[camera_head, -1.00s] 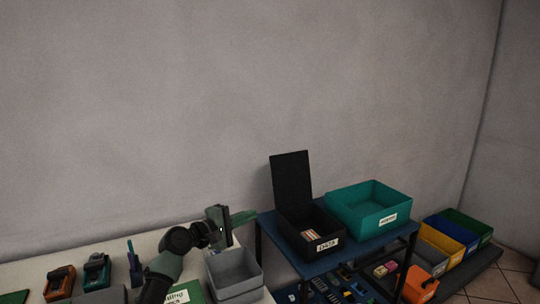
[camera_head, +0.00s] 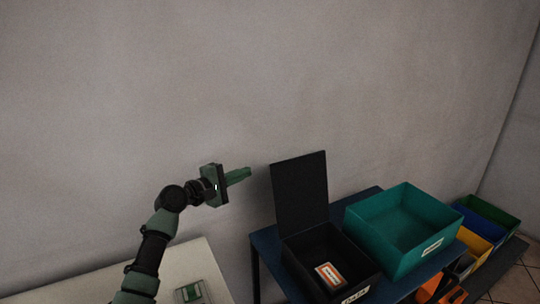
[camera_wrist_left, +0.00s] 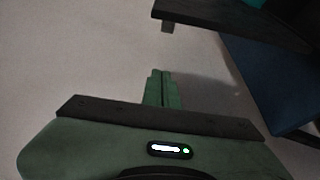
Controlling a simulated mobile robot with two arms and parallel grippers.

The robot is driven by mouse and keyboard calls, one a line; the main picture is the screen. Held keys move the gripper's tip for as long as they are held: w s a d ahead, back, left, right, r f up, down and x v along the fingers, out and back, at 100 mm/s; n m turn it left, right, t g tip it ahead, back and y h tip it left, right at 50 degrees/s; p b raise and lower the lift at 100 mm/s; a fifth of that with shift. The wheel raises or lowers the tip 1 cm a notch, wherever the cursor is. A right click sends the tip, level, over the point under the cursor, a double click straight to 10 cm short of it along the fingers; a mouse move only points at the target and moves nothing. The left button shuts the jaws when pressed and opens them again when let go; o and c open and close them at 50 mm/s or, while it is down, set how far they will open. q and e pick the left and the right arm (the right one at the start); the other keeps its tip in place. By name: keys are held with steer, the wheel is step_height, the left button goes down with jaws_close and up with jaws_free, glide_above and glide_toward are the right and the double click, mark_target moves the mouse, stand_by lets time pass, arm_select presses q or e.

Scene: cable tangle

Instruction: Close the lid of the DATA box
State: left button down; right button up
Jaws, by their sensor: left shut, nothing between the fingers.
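The black DATA box (camera_head: 357,264) stands on the blue table, its white label partly cut by the bottom edge of the head view. Its lid (camera_head: 300,190) stands open and upright at the back. A small orange and white packet (camera_head: 330,274) lies inside the box. My left gripper (camera_head: 249,173) is shut and empty, in the air to the left of the lid and apart from it. In the left wrist view the shut fingers (camera_wrist_left: 162,82) point away, with a dark edge, probably the lid (camera_wrist_left: 215,22), beyond and to the right. My right gripper is not in view.
A teal bin (camera_head: 405,235) stands right of the box on the blue table (camera_head: 268,246). Blue, yellow and green bins (camera_head: 490,215) sit lower at the far right. A pale table (camera_head: 200,262) is below my left arm. The wall is close behind.

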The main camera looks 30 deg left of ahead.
arm_select(q)
steer(key=w+d+p, duration=0.4)
steer(key=w+d, duration=0.1)
steer(key=w, duration=0.3)
steer(key=shift+d+r+p, duration=0.15)
steer(key=shift+r+p, duration=0.15)
steer(key=shift+p, duration=0.05)
stand_by(0.3)
steer(key=shift+s, duration=0.1)
